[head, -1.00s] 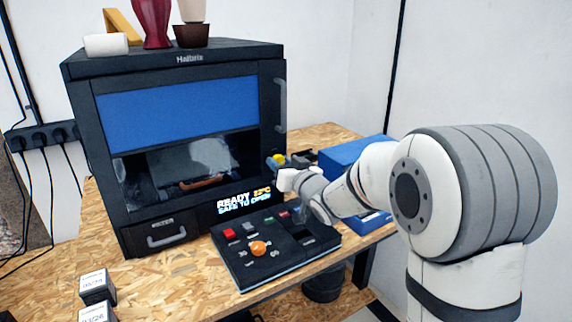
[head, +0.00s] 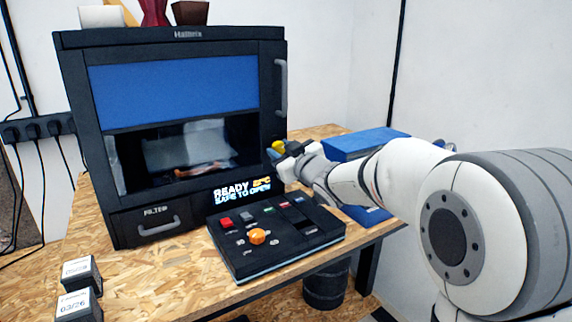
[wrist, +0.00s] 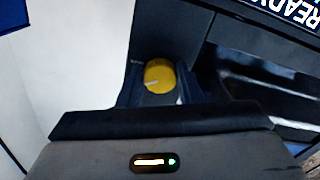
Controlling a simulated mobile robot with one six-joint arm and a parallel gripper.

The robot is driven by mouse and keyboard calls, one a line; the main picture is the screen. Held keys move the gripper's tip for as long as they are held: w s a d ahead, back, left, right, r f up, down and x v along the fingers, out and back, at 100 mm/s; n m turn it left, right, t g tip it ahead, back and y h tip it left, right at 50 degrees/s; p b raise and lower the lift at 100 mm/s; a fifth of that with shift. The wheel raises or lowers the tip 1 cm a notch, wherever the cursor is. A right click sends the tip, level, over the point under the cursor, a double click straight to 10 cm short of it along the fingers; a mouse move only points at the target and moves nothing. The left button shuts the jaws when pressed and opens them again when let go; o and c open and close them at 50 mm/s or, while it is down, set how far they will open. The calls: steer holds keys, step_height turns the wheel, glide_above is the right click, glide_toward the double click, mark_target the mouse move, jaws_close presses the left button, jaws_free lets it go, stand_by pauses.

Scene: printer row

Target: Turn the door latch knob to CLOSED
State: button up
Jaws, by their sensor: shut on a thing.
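The yellow door latch knob (head: 278,145) is on the right side of the black printer (head: 190,220), below the door handle (head: 281,87). In the wrist view the round knob (wrist: 158,75) shows between the fingers, with a pale mark near its lower middle. My gripper (wrist: 155,92) is shut on the knob, one finger on each side. In the head view my gripper (head: 277,154) covers part of the knob. Lettering by the knob is too small to read. The printer door looks shut, and its display (head: 242,189) reads "READY" and "SAFE TO OPEN".
A control panel (head: 280,262) with an orange knob and several buttons lies in front of the printer. A blue box (head: 365,141) stands behind my arm. Small labelled boxes (head: 80,270) stand at the table's left front. Pots (head: 189,13) stand on the printer.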

steer(key=n+b, duration=0.3)
steer(key=n, duration=0.1)
steer(key=n+b, duration=0.2)
steer(key=shift+d+f+b, duration=0.1)
steer(key=shift+f+b, duration=0.15)
steer(key=shift+b, duration=0.05)
steer(key=n+b, duration=0.3)
steer(key=n, duration=0.2)
steer(key=shift+r, duration=0.2)
steer(key=shift+n, duration=0.5)
steer(key=o, duration=1)
steer(key=v, duration=0.7)
steer(key=shift+s+d, duration=0.25)
steer(key=shift+s, duration=0.05)
